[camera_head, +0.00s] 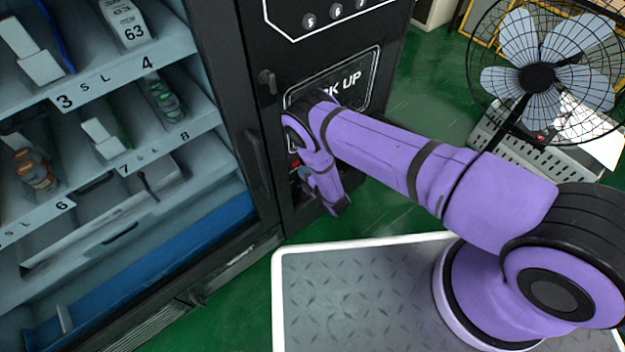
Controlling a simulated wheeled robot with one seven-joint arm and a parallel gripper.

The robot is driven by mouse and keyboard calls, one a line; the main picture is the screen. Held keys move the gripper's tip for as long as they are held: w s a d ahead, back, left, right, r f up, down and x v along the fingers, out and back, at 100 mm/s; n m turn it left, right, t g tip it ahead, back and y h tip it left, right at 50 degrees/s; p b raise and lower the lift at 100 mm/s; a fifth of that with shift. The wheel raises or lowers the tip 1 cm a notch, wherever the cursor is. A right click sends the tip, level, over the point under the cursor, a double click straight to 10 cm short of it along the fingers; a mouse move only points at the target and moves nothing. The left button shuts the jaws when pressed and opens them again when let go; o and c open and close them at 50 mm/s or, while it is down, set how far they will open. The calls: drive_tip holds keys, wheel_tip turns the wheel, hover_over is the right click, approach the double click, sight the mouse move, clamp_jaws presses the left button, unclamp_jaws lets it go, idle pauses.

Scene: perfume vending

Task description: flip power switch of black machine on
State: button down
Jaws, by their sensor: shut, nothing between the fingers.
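The black machine (222,75) is a vending machine on the left, with a black panel to the right of its shelves. My purple arm reaches across from the right and bends down in front of the lower part of that panel. My gripper (304,177) is at the low end of the arm, close to the panel, small and partly hidden. It is shut with nothing held. A small red part (296,166) shows on the panel beside my gripper. I cannot tell whether it is the power switch or touching my gripper. No switch position can be read.
A "PICK UP" window (352,84) is above and partly behind my arm. Shelves on the left hold several small items. A fan (537,78) and a white crate (490,127) stand at the upper right. Green floor (385,205) is open between.

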drive_tip(key=shift+x, duration=1.35)
drive_tip(key=shift+w+a+f, duration=0.1)
drive_tip(key=shift+w, duration=0.05)
